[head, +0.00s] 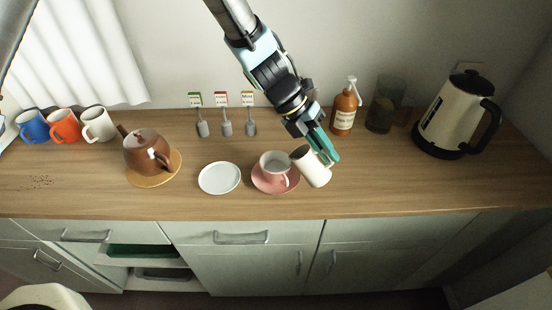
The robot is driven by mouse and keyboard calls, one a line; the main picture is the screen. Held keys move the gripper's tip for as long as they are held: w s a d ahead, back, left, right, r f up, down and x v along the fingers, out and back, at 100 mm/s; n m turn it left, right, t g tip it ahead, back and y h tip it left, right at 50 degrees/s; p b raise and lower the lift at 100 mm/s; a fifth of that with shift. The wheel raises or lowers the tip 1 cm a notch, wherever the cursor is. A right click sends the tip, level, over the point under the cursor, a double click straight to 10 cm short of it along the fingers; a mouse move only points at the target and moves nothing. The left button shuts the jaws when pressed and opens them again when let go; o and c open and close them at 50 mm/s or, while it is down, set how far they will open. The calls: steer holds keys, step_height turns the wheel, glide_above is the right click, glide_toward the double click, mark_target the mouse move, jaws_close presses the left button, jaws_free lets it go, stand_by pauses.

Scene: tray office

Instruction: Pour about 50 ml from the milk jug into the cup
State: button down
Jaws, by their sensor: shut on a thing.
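The milk jug (313,170) is white with a dark opening and is tilted to the left, its mouth close to the cup's right rim. My gripper (325,146) is shut on the milk jug from above and to its right. I cannot tell whether the jug's mouth touches the cup, whether liquid is flowing, or how full either is.
A white saucer (219,178) lies left of the cup. A brown teapot (140,155) sits on a wooden board (173,174). A brown pump bottle (344,112), a dark glass container (381,114) and a kettle (452,110) stand at right. Several mugs stand far left.

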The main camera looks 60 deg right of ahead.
steer(key=shift+s+d+f+t, duration=0.15)
steer(key=shift+s+f+t, duration=0.05)
steer(key=shift+s+t, duration=0.2)
steer(key=shift+s+d+f+t, duration=0.1)
steer(key=shift+s+f+t, duration=0.05)
steer(key=shift+s+t, duration=0.2)
steer(key=shift+s, duration=0.15)
stand_by(1.4)
steer(key=shift+s+d+f+t+y, duration=0.3)
steer(key=shift+s+f+t, duration=0.3)
steer(key=shift+s+t, duration=0.35)
steer(key=shift+s+d+f+t+y, duration=0.15)
steer(key=shift+s+f+t+y, duration=0.2)
steer(key=shift+s+f+t, duration=0.4)
steer(key=shift+s+d+f+t+y, duration=0.25)
steer(key=shift+s+f+t+y, duration=0.15)
steer(key=shift+s+t, duration=0.65)
steer(key=shift+f, duration=0.1)
steer(key=shift+s, duration=0.1)
